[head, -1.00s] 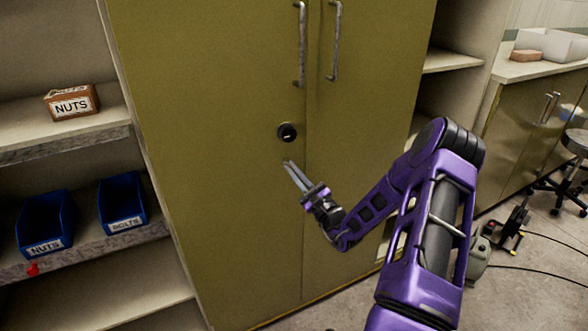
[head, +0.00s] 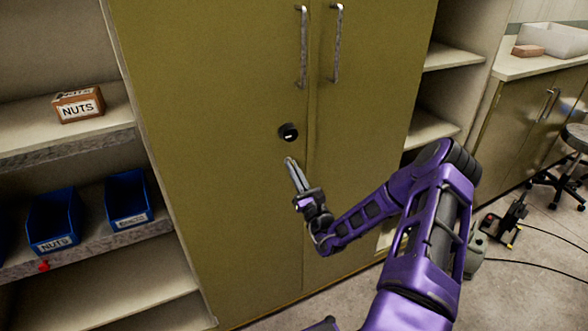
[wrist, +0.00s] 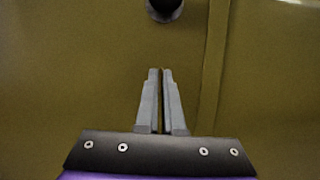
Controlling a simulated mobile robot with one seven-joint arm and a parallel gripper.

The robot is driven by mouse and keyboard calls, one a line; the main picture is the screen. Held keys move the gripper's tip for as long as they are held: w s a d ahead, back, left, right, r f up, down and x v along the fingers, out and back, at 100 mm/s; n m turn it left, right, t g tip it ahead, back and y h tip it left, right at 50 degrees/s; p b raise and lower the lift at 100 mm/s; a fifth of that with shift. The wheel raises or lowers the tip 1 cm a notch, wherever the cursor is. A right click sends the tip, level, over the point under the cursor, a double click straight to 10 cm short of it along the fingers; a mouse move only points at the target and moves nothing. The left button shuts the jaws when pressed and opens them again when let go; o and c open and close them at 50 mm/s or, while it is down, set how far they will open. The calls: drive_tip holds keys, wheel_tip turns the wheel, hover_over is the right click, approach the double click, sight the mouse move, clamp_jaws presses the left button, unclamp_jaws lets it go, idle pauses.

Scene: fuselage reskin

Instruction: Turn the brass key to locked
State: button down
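The lock (head: 288,132) is a round black fitting on the left olive door, below the handle. A small pale mark shows at its centre. It is too small to tell whether this is the brass key or how it is turned. My gripper (head: 289,161) is just below the lock, pointing up toward the door, apart from the lock. In the wrist view the dark lock (wrist: 163,8) is cut by the top edge, above the fingertips (wrist: 160,72). The two grey fingers are close together with a narrow gap, and I see nothing held between them.
Two long handles, left (head: 302,48) and right (head: 335,45), stand out above the lock. Shelves at left hold a NUTS box (head: 79,105) and blue bins (head: 127,199). A counter (head: 540,62) and stool (head: 577,138) are at right.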

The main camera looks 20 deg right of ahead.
drive_tip(key=c, duration=1)
unclamp_jaws()
drive_tip(key=shift+c, duration=0.2)
drive_tip(key=v, duration=1.7)
drive_tip(key=shift+s+f+b, duration=0.15)
drive_tip(key=shift+s+b, duration=0.05)
drive_tip(key=shift+b, duration=0.15)
drive_tip(key=shift+a, duration=0.1)
